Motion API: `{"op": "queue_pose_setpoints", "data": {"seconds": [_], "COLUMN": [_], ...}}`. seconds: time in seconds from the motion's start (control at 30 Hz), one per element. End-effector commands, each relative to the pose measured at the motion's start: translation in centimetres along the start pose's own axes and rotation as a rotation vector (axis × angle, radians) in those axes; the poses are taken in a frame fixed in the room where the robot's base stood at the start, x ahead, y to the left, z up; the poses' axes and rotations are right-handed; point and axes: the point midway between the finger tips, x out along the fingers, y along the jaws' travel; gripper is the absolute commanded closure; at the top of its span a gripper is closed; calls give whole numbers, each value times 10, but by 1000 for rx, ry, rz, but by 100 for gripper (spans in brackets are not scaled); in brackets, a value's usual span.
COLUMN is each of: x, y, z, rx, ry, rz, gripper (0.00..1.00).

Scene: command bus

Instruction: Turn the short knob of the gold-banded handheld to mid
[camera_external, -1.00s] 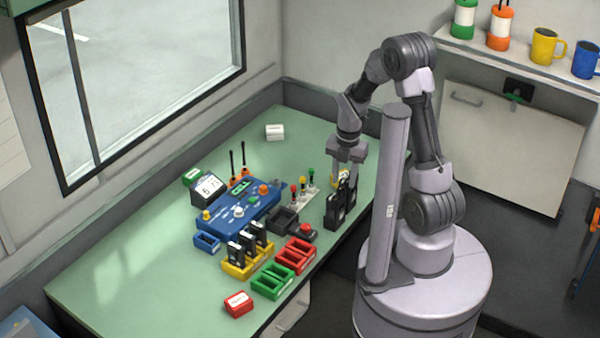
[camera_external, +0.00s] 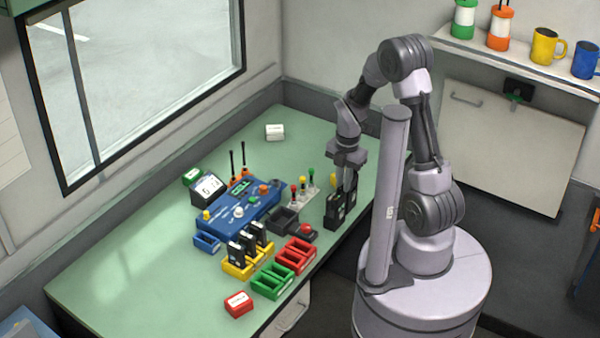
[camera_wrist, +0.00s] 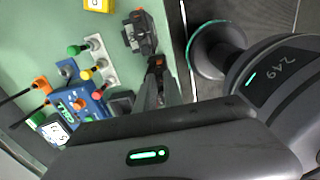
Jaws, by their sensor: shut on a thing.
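Two black handhelds stand upright side by side at the right side of the green table: the nearer one (camera_external: 334,212) and the farther one (camera_external: 350,200). A handheld with orange marks also shows in the wrist view (camera_wrist: 143,38). My gripper (camera_external: 347,186) points down at their tops, and its fingers are close together, shut on a small part at the top of a handheld. The wrist view shows the fingers (camera_wrist: 158,72) at that top. The gold band and the short knob are too small or hidden to make out, so I cannot tell the knob's setting.
A blue console (camera_external: 235,210) with knobs and a small display (camera_external: 208,189) stands left. Yellow (camera_external: 238,270), green (camera_external: 270,284) and red (camera_external: 294,258) trays line the front; black handhelds stand in the yellow one. Colored knobs on a grey plate (camera_external: 303,200) are near my gripper. The table's left is clear.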

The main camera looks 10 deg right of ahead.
Motion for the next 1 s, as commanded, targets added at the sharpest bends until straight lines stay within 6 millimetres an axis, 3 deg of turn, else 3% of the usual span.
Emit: {"op": "queue_pose_setpoints", "data": {"seconds": [0.33,0.37,0.47,0.77,0.87,1.0], "x": [0,0,0,-2,-16,-61], "y": [0,0,0,0,1,1], "z": [0,0,0,0,0,0], "rx": [66,65,65,64,64,64], "ry": [-2,-2,-2,-2,-3,-4], "rz": [0,0,0,0,2,5], "gripper": [100,84,65,65,65,65]}}
